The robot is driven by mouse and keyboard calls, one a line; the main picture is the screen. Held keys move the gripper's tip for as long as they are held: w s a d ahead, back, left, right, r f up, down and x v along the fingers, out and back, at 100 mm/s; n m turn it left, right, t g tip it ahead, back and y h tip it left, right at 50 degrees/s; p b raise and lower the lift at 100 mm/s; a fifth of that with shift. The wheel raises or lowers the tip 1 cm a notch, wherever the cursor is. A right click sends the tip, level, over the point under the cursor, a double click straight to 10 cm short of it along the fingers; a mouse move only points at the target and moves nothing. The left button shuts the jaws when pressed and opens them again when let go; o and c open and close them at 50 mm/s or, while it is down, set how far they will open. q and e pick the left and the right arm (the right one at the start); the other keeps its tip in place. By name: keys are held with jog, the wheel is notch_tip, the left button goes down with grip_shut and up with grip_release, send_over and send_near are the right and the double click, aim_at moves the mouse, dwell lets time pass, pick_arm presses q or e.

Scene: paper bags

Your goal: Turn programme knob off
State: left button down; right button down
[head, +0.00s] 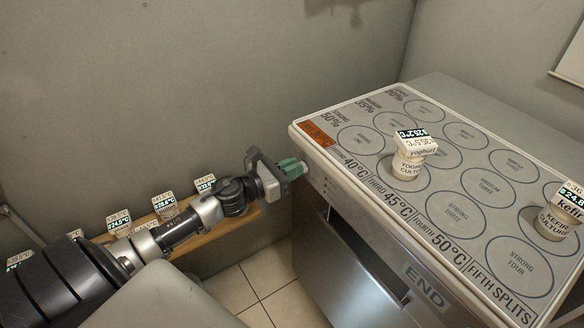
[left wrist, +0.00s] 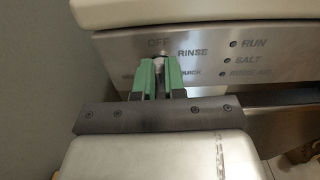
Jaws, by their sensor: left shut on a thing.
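The programme knob (left wrist: 159,59) is a small pale knob on the steel control panel (left wrist: 205,62) of the dishwasher, just below the word OFF in the left wrist view. RINSE and QUICK are printed to its right. My left gripper (head: 292,168) has green fingers and reaches the near left corner of the machine in the head view. It is shut on the knob, with its fingers (left wrist: 160,75) either side of it. The fingers hide most of the knob, so I cannot tell where its pointer is. My right gripper is not in view.
A white mat with printed circles (head: 487,188) covers the machine's top. A yoghurt culture jar (head: 408,165) and a kefir culture jar (head: 552,225) stand on it. The steel door (head: 345,265) is below. Several labelled jars stand on a wooden shelf (head: 215,236) by the wall.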

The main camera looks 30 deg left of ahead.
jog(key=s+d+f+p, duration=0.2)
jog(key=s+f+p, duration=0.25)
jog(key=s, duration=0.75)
pick_arm(q)
notch_tip(320, 180, down, 2)
jog(key=n+p, duration=0.8)
jog(key=n, duration=2.7)
jog(key=shift+f+n+p, duration=0.1)
jog(key=shift+n+p, duration=0.2)
jog(key=shift+n, duration=0.1)
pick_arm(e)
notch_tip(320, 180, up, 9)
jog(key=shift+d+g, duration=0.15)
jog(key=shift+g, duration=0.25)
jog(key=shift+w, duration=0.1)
pick_arm(q)
jog(key=c, duration=1.2)
grip_release()
jog(key=shift+f, duration=0.1)
